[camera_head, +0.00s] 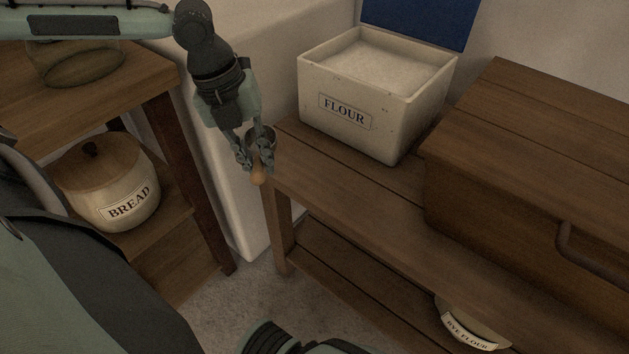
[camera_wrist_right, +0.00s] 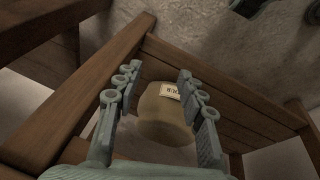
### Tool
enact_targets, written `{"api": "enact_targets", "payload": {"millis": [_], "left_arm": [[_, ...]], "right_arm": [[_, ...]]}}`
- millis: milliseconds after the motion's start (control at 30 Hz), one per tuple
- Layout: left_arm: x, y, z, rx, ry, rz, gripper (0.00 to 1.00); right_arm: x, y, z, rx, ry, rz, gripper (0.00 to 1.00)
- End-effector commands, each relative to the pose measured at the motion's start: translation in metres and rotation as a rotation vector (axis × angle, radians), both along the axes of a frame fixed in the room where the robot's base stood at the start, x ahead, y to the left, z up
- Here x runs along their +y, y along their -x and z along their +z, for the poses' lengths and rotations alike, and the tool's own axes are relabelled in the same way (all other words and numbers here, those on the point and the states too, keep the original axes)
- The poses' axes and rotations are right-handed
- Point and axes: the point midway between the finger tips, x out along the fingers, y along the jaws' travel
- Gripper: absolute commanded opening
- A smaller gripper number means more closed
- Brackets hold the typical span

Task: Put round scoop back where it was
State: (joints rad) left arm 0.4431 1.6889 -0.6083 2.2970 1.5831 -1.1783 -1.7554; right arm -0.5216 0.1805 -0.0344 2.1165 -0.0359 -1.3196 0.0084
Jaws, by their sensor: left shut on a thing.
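My left gripper (camera_head: 256,150) points down beside the left end of the wooden bench in the head view. It is shut on the round scoop (camera_head: 258,174), whose light wooden end shows below the fingers. A rounded metal-looking part of the scoop shows between the fingers, mostly hidden by them. A cream flour box (camera_head: 345,109) with its blue lid raised stands open on the bench, full of flour, to the right of the gripper. My right gripper (camera_wrist_right: 158,84) is open in the right wrist view.
The wooden bench (camera_head: 330,174) has bare room in front of the flour box. A large wooden chest (camera_head: 530,150) stands at its right. A bread crock (camera_head: 110,185) sits on the left shelf unit, below a glass vessel (camera_head: 75,62).

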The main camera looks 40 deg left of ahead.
Motion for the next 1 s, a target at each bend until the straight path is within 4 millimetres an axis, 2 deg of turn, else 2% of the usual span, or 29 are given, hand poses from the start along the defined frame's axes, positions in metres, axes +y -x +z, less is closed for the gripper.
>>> {"api": "enact_targets", "payload": {"millis": [33,500,733,1000], "left_arm": [[-0.008,-0.007,-0.006,-0.004,0.010,-0.003,0.00],[-0.057,-0.074,-0.054,-0.004,0.005,0.003,0.00],[-0.062,-0.082,-0.066,-0.001,-0.001,0.004,0.00],[-0.062,-0.081,-0.101,0.001,-0.001,0.004,0.00]], "right_arm": [[0.000,0.000,0.001,-0.002,0.002,0.000,0.40],[0.000,0.000,0.013,-0.009,0.006,-0.001,0.40],[0.000,0.000,0.016,-0.013,0.008,0.001,0.40],[-0.001,0.007,0.024,-0.007,0.016,0.000,0.40]]}}
